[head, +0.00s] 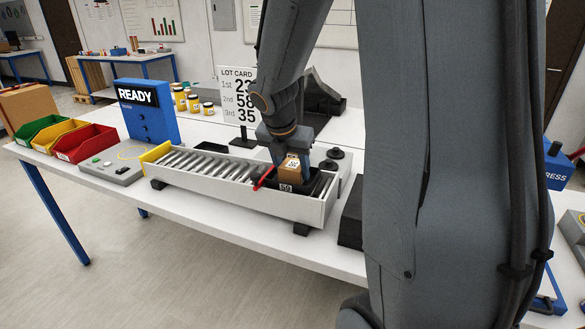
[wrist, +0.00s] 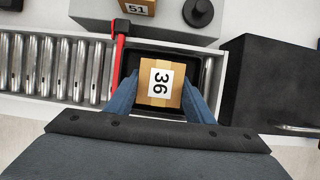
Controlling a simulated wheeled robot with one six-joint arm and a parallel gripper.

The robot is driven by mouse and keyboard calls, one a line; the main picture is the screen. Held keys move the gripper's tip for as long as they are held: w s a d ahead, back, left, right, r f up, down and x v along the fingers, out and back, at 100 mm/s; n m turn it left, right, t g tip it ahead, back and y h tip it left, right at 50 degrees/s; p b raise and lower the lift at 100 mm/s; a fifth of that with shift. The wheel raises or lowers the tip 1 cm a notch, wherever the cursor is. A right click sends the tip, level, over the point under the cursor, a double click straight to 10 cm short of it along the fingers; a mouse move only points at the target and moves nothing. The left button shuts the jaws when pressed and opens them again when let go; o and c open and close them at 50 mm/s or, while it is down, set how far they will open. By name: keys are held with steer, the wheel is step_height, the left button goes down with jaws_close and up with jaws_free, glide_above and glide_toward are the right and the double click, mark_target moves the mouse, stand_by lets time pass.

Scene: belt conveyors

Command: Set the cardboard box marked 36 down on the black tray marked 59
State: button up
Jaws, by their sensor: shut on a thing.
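The cardboard box marked 36 (wrist: 160,84) is between the two blue fingers of my gripper (wrist: 162,95), label up. It also shows in the head view (head: 290,170), below my gripper (head: 287,150). The black tray (wrist: 207,72) surrounds the box's outline in the wrist view. In the head view the tray (head: 284,187) sits at the right end of the roller conveyor, with a small label on its front that looks like 59. The box is over or inside the tray; whether its base touches the tray floor is hidden. My gripper is shut on the box.
A red bar (wrist: 117,70) crosses the conveyor (wrist: 52,68) just left of the tray. A box marked 51 (wrist: 137,7) and a black knob-like part (wrist: 199,12) stand on the grey surface behind. A black block (wrist: 265,80) stands close on the right.

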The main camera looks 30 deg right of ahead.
steer(key=o, duration=1.1)
steer(key=shift+r, duration=0.1)
steer(key=v, duration=1.2)
steer(key=s+a+f+m+y, duration=0.1)
steer(key=s+a+f+m, duration=0.2)
steer(key=m, duration=0.5)
steer(key=s+a+f+m+y, duration=0.1)
steer(key=s+a+f+m, duration=0.3)
steer(key=f+m, duration=0.3)
steer(key=s+a+f+m+g+y, duration=0.1)
steer(key=s+a+f+m, duration=0.3)
steer(key=m, duration=0.6)
step_height(320, 180, down, 2)
steer(key=shift+s+f+m+y+b, duration=0.15)
steer(key=shift+s+m+y+b, duration=0.15)
steer(key=shift+s, duration=0.2)
